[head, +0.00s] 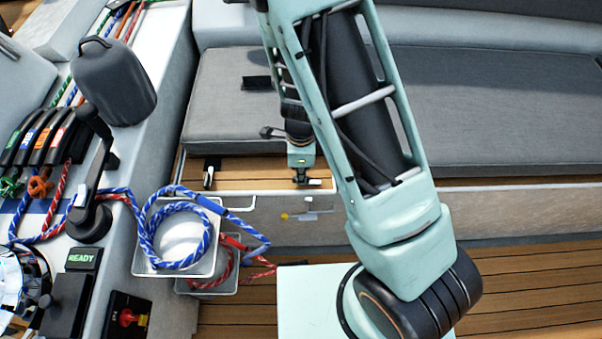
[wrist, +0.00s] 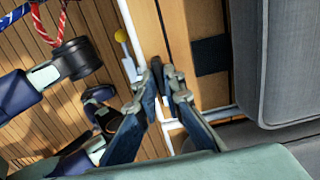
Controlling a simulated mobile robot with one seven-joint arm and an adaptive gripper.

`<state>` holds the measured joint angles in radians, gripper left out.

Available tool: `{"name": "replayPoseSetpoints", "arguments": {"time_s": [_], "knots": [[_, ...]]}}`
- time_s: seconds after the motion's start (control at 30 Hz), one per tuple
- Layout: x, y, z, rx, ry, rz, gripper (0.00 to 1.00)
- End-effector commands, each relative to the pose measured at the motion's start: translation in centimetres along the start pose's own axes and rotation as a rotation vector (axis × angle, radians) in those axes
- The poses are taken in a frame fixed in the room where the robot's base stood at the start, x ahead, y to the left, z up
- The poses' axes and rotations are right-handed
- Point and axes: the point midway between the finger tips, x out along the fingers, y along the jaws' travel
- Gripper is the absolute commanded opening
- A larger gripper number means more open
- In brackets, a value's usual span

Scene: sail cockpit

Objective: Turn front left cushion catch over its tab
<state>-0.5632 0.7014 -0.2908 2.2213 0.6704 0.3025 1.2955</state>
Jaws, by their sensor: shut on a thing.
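My gripper (head: 301,178) reaches down to the front edge of the wooden seat board (head: 255,172), before the grey cushion (head: 220,115). In the wrist view its fingertips (wrist: 166,75) are close together at the pale edge strip. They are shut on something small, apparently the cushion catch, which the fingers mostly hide. A flat black tab (wrist: 210,55) lies on the wood between the fingertips and the cushion (wrist: 285,60). Another black tab with a small pale catch (head: 208,176) lies on the board further left in the head view.
A yellow-knobbed latch (head: 290,216) sits on the seat front just below my gripper. Trays (head: 180,268) with blue and red rope stand to the left, near a winch handle (head: 95,190). Teak floor (head: 530,290) is open at the lower right.

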Motion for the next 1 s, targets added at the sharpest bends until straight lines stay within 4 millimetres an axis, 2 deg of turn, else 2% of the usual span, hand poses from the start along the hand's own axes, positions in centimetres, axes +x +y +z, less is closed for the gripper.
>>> {"name": "replayPoseSetpoints", "arguments": {"time_s": [0.27, 0.47, 1.0], "knots": [[-0.04, -0.02, -0.02, -0.043, 0.000, 0.000, 0.00], [-0.05, -0.01, -0.02, -0.153, 0.000, 0.000, 0.00], [0.01, -0.01, -0.05, -0.651, 0.000, 0.000, 0.00]]}}
